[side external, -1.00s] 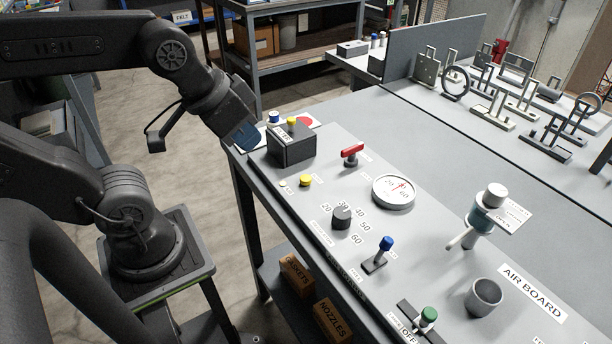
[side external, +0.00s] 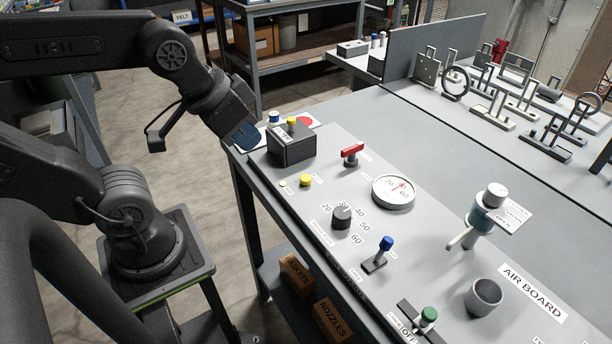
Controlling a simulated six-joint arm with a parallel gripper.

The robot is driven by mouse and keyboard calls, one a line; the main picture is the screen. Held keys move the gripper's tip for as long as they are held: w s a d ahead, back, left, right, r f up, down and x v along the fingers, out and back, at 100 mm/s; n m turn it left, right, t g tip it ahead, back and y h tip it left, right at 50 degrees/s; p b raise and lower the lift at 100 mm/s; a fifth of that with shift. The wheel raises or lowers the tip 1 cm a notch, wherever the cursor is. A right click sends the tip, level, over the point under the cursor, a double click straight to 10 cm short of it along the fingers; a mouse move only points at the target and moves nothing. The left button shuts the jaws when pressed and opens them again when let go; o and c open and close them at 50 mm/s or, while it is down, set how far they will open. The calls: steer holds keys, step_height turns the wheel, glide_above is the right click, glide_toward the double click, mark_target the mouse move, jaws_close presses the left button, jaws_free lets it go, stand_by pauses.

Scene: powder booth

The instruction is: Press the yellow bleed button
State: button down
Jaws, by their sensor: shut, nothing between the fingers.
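A small round yellow button (side external: 305,180) sits on the grey air board, in front of the black box. A second yellow-topped knob (side external: 291,122) stands on top of the black box (side external: 291,147). The labels by both are too small to read. My gripper (side external: 243,138) has blue fingertips and is shut and empty. In the picture it hangs to the left of the black box, near the bench's left edge. It appears apart from both yellow parts.
On the board are a red lever (side external: 352,153), a round gauge (side external: 393,191), a black dial (side external: 342,217), a blue-tipped toggle (side external: 383,250), a green knob (side external: 428,316), a teal-bodied valve (side external: 487,213) and a grey cup (side external: 484,296).

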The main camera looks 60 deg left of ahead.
steer(key=w+a+m+t+y, duration=0.2)
steer(key=w+a+m+y, duration=0.2)
steer(key=w+a, duration=0.1)
steer(key=m+t+h, duration=0.1)
steer(key=m+h, duration=0.6)
steer(key=m, duration=2)
glide_above(304, 176)
step_height(304, 176, down, 5)
steer(key=shift+f, duration=0.2)
steer(key=shift+f, duration=4.4)
steer(key=shift+f, duration=0.1)
steer(key=shift+f, duration=0.3)
